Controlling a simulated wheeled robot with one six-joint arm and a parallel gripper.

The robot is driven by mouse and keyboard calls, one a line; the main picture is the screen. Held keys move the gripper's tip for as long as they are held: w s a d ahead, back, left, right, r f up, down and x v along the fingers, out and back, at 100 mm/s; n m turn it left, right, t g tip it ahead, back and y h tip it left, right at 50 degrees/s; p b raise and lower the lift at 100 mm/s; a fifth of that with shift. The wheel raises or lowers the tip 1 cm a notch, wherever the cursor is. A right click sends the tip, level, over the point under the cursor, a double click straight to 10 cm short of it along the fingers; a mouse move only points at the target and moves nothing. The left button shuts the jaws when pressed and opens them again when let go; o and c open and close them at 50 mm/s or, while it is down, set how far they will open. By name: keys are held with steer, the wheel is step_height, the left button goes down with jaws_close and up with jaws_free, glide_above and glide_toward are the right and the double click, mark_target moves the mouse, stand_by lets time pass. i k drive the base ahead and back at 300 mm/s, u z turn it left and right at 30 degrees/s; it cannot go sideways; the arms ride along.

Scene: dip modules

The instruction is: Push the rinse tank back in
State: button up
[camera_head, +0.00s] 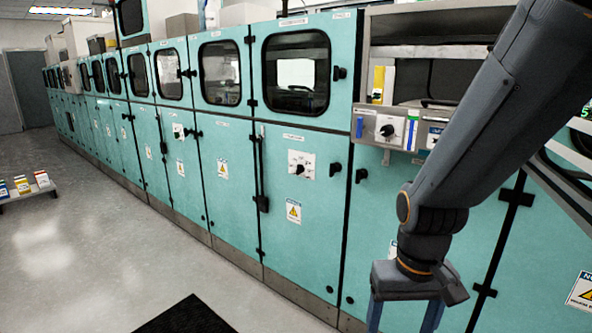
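My gripper (403,320) hangs from my dark grey arm at the lower right, in front of the teal cabinets. Its two blue fingers are spread apart with nothing seen between them; their tips are near the bottom edge of the picture. No thing in view can be surely told as the rinse tank. An open bay (428,78) with a metal edge and a dark inside shows at the upper right, partly hidden by my arm. Below it is a grey control panel (388,130) with a black knob.
A long row of teal cabinets (228,185) with windowed upper doors runs back to the left. Black handles and latches stand out from the doors. A black mat (187,318) lies on the floor in front. A low shelf with small boxes (24,186) stands at far left. The grey floor between is clear.

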mark_target(412, 125)
steer(key=z, duration=0.75)
steer(key=i, duration=0.6)
steer(key=u, duration=0.65)
